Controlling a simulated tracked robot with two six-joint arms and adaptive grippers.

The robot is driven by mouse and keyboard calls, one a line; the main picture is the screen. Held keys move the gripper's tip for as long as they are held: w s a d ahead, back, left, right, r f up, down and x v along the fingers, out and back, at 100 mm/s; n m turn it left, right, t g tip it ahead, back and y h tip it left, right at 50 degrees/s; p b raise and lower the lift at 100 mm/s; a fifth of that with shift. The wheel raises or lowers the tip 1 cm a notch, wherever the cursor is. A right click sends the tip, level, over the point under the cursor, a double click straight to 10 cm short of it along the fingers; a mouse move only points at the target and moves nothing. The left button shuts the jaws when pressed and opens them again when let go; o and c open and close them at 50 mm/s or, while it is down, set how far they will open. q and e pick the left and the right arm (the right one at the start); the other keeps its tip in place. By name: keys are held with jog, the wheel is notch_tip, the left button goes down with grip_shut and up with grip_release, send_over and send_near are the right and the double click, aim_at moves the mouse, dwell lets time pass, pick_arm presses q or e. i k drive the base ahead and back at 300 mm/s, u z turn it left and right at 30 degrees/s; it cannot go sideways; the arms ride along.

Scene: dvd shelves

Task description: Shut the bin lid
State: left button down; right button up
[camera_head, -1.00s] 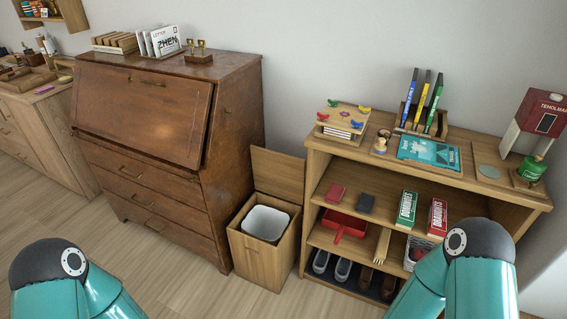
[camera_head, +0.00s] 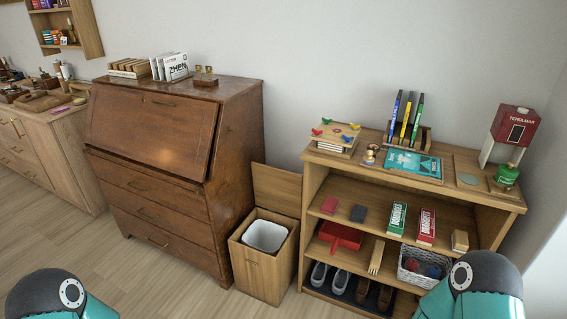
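A wooden bin (camera_head: 262,274) stands on the floor between the brown desk and the open shelf. Its wooden lid (camera_head: 277,189) is open, standing up at the back of the bin. A white liner bucket (camera_head: 266,236) shows inside the bin's opening. The teal and black parts of my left arm show at the bottom left and those of my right arm at the bottom right, both well apart from the bin. Neither gripper is in view.
The brown desk (camera_head: 155,190) stands close on the bin's left. The open shelf (camera_head: 314,176) stands close on its right, holding boxes, a red dustpan (camera_head: 341,236), a basket (camera_head: 424,267) and shoes. The floor (camera_head: 160,285) in front is clear.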

aim_at(278, 190)
jog(key=z, duration=0.3)
jog(key=i, duration=1.25)
jog(key=z, duration=0.55)
